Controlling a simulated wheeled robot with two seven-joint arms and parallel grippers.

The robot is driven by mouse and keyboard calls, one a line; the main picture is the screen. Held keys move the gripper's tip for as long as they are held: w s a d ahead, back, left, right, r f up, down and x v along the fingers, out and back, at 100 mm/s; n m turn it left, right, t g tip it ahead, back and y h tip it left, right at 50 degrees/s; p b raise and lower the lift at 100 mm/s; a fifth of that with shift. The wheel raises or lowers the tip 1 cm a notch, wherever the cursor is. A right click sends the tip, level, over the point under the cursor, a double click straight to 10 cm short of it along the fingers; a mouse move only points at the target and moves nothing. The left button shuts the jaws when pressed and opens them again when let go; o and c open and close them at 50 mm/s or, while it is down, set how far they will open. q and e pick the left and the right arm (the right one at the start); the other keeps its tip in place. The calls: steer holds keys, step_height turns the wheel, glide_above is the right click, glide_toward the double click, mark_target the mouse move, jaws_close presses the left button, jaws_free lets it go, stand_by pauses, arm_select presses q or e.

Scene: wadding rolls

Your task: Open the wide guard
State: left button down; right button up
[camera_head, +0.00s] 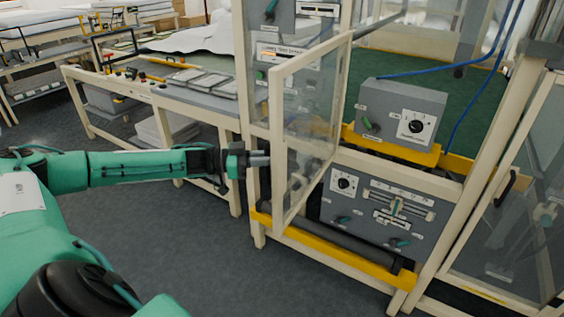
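A cream-framed guard with a clear panel (312,105) stands swung out at an angle from the front of the machine. The grey control panel behind it shows through the clear sheet. A second framed clear guard (530,165) with a black handle (507,187) is at the right edge, partly cut off by the picture. I cannot tell which one is the wide guard. My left gripper (260,160) points right, with its tips close to the swung-out guard's free left edge. Whether they touch is unclear, and the finger gap cannot be made out. My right gripper is out of view.
A grey control box with a dial (401,112) sits above a lower panel of knobs and sliders (376,212). A yellow rail (335,245) runs along the machine's lower front. A workbench (165,92) with trays stands behind my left arm. The grey floor (190,240) in front is clear.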

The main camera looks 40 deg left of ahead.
arm_select(q)
steer(key=a+m+g+h, duration=0.2)
steer(key=a+g, duration=0.1)
steer(key=a, duration=0.8)
steer(key=shift+w+a+r+m+g+h+b, duration=0.15)
steer(key=shift+w+a+m+g+h+b, duration=0.15)
steer(key=shift+m+b, duration=0.1)
steer(key=c, duration=1.5)
jaws_free()
steer(key=shift+d, duration=0.1)
